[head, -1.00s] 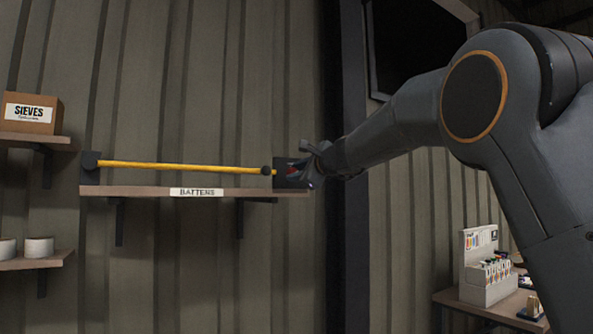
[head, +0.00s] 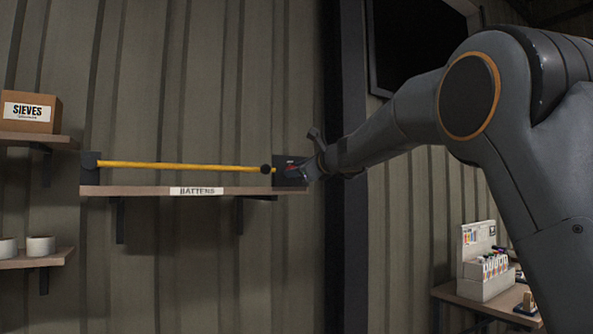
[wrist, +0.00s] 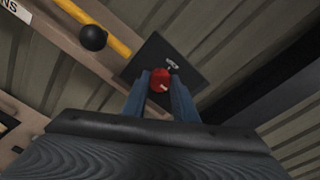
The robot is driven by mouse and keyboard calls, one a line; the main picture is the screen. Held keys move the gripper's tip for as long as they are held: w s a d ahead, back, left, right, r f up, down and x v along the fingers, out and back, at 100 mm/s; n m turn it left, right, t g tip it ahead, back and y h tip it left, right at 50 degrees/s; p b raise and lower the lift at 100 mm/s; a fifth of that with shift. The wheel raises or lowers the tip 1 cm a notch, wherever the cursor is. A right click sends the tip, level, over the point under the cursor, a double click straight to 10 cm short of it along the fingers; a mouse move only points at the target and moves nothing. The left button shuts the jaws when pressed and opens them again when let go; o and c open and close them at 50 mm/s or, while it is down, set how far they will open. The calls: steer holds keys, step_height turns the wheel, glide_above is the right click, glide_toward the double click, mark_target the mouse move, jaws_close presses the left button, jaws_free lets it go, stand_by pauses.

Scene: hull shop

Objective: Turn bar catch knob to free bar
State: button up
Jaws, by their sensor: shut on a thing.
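The yellow bar (head: 180,166) lies level across the front of the shelf marked BATTENS, from a dark bracket at the left to the dark catch plate (head: 283,163) at the right. A black ball (head: 266,169) sits on the bar near its right end; it also shows in the wrist view (wrist: 93,38). The red catch knob (wrist: 161,79) with a pale mark is on the dark plate in the wrist view. My gripper (wrist: 160,92) is shut on the knob, one blue finger on each side. In the head view my gripper (head: 303,170) partly hides the knob.
The BATTENS shelf (head: 140,190) runs just below the bar. A SIEVES box (head: 31,112) and white rolls (head: 40,246) stand on shelves at the left. A dark post (head: 345,240) is close to my gripper. A bench (head: 475,306) with a small rack is at the lower right.

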steer(key=o, duration=1)
steer(key=shift+o, duration=0.2)
steer(key=b+v, duration=0.3)
steer(key=v, duration=0.4)
steer(key=shift+s+d, duration=0.3)
